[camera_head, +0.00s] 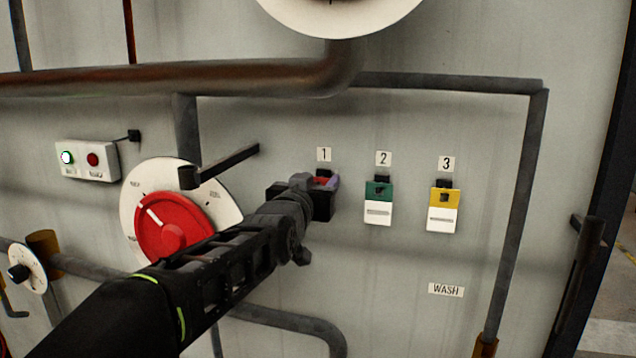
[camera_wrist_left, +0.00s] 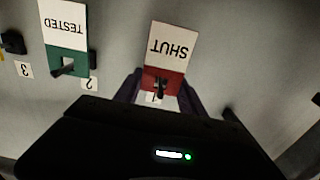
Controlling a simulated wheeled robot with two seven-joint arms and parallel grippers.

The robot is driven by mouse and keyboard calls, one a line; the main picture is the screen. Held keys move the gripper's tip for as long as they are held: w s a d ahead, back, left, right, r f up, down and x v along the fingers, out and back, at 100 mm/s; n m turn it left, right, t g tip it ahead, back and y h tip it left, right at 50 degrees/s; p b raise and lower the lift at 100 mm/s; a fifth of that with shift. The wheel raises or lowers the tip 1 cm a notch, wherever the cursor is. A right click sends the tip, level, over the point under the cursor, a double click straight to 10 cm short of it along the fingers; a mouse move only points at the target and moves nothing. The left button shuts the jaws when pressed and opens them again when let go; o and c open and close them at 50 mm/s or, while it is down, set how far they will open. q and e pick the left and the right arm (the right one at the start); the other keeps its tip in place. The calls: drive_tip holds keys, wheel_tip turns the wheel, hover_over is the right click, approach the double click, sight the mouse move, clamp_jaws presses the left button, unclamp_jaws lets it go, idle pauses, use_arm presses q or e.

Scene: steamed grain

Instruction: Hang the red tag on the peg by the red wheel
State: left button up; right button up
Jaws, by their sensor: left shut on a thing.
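The red tag (camera_wrist_left: 163,80), with a white part reading SHUT, is at peg 1 on the wall panel. It shows upside down in the left wrist view, with a dark peg end in front of its red part. My left gripper (camera_wrist_left: 158,97) is shut on the red part, one finger on each side. In the head view my left gripper (camera_head: 325,184) hides most of the tag. I cannot tell if the tag is clear of peg 1. The red wheel (camera_head: 172,228) sits on a white dial to the left. A dark bar (camera_head: 228,162) sticks out beside it.
A green tag (camera_head: 378,200) hangs at peg 2 and a yellow tag (camera_head: 444,205) at peg 3, close right of my gripper. Grey pipes (camera_head: 450,82) run above and at the right. A small button box (camera_head: 88,160) is on the left wall.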

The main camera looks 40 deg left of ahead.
sight(318, 180)
use_arm(q)
drive_tip(key=c, duration=0.7)
drive_tip(key=shift+c, duration=0.3)
drive_tip(key=shift+r, duration=0.2)
drive_tip(key=shift+s+d+b, duration=0.1)
drive_tip(key=shift+s+b, duration=0.1)
drive_tip(key=shift+b, duration=0.3)
drive_tip(key=shift+s+d+f, duration=0.1)
drive_tip(key=shift+s, duration=0.05)
drive_tip(key=shift+b+v, duration=1.2)
drive_tip(key=shift+v, duration=0.15)
drive_tip(key=shift+s, duration=0.1)
